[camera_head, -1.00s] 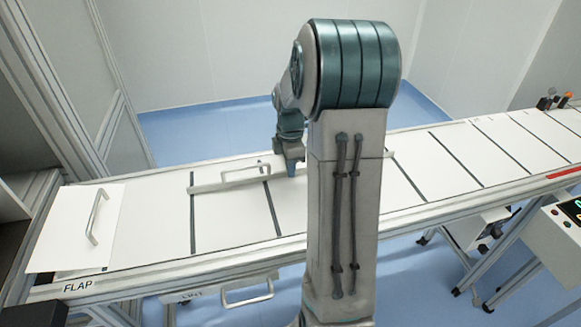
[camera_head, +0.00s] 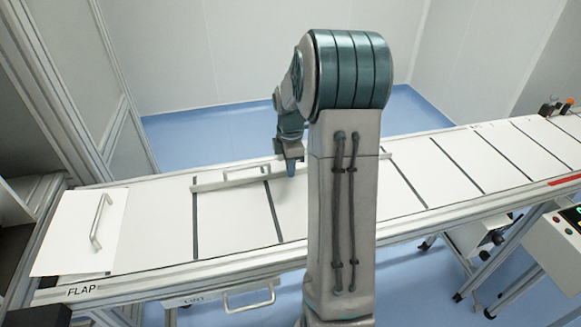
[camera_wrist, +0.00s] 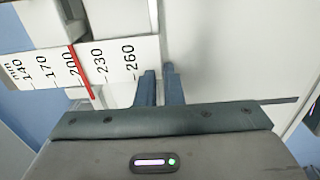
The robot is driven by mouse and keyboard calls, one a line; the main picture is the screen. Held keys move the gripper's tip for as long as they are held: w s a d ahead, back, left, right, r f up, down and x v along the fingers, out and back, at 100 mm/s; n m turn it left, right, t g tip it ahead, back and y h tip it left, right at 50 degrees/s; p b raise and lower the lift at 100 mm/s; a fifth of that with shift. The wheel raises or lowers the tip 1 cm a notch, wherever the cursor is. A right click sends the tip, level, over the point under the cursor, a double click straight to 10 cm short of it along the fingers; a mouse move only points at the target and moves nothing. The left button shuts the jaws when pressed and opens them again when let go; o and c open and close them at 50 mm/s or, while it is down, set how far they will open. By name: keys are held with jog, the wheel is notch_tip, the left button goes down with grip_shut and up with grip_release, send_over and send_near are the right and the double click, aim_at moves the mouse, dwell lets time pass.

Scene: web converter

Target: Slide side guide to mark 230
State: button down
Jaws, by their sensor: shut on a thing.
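The side guide (camera_head: 215,184) is a long pale bar with an arched handle, lying along the far side of the white conveyor bed. My gripper (camera_head: 291,170) is down at the guide, just right of the handle. In the wrist view my gripper's two blue fingers (camera_wrist: 158,88) are close together, shut on the guide; the gripped part is mostly hidden between them. The white mm scale (camera_wrist: 115,66) shows marks 140 to 260. A red pointer line (camera_wrist: 82,75) crosses it at about the 200 label, on the lower side of 230.
A flap plate (camera_head: 70,225) with a handle covers the bed's left end. A handle (camera_head: 248,297) shows below the front rail. A control box (camera_head: 560,235) stands at the right. The bed between guide and front rail is clear.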

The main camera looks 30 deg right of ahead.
jog(key=shift+w+d+r, duration=0.1)
jog(key=shift+w+d, duration=0.05)
jog(key=shift+w, duration=0.45)
jog(key=shift+w+d+p, duration=0.1)
jog(key=shift+w+p, duration=0.2)
jog(key=shift+p, duration=0.05)
jog(key=shift+w, duration=0.2)
jog(key=c, duration=1.5)
grip_release()
notch_tip(320, 180, up, 14)
jog(key=s+a+r+m+t, duration=0.1)
jog(key=s+a+r+m, duration=0.1)
jog(key=s+a+m, duration=0.7)
jog(key=s+a+f+m, duration=0.1)
jog(key=s+a+m, duration=0.1)
jog(key=s+a, duration=0.1)
jog(key=s+a+f+m+t, duration=0.1)
jog(key=s+a+f+m, duration=0.1)
jog(key=s+a, duration=0.2)
jog(key=s+a+f+m, duration=0.2)
jog(key=s+a, duration=0.1)
jog(key=s, duration=0.4)
jog(key=shift+s+a+t, duration=0.2)
jog(key=shift+t, duration=0.2)
